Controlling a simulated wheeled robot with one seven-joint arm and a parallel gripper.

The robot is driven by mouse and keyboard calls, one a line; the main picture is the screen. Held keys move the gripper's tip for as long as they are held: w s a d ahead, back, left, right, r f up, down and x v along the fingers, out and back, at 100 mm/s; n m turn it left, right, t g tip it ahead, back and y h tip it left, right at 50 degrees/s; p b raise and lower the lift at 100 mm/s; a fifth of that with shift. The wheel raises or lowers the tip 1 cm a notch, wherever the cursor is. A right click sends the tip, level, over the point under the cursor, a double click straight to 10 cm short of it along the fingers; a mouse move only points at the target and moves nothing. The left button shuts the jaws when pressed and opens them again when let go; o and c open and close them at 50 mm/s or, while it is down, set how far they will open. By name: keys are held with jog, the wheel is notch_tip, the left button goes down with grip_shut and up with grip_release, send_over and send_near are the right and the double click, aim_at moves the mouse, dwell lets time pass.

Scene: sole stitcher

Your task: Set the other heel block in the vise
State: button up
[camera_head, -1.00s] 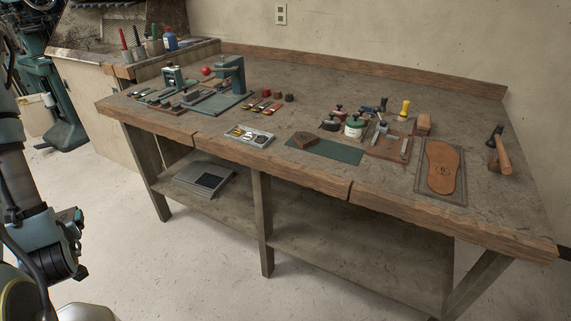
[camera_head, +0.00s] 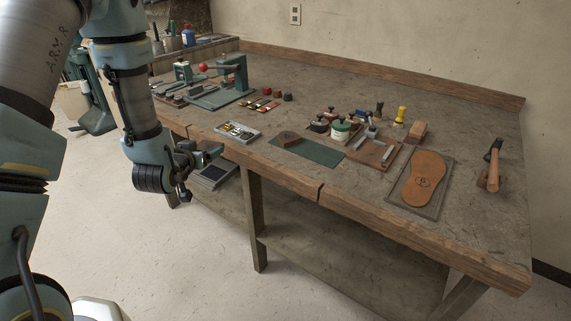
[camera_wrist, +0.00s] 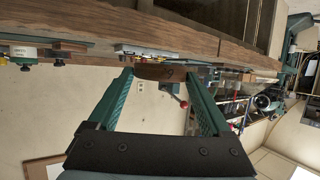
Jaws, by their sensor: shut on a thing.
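My gripper (camera_wrist: 160,78) is shut on a brown heel block (camera_wrist: 161,73) with a dark mark on its face, held between its green fingertips in the wrist view. In the head view my gripper (camera_head: 198,172) is in front of the bench's front edge, left of the middle; the held block cannot be made out there.
A leather sole (camera_head: 424,178) on a dark board and a hammer (camera_head: 493,170) lie at the right. A grey tray (camera_head: 237,132), jars and a green press (camera_head: 232,77) stand on the bench. The bench's wooden front edge (camera_head: 340,199) lies beside my gripper.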

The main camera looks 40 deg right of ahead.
jog(key=s+d+r+m+g+h, duration=0.25)
jog(key=s+d, duration=0.35)
jog(key=d, duration=0.3)
notch_tip(320, 180, up, 4)
jog(key=m+g, duration=0.3)
jog(key=g, duration=0.1)
send_over(289, 170)
jog(key=shift+t+h, duration=0.25)
jog(key=shift+h, duration=0.2)
jog(key=shift+f+p, duration=1.6)
jog(key=shift+f, duration=3.4)
jog(key=shift+f, duration=0.2)
jog(key=o, duration=1.2)
jog(key=shift+c, duration=0.2)
jog(key=shift+r, duration=0.15)
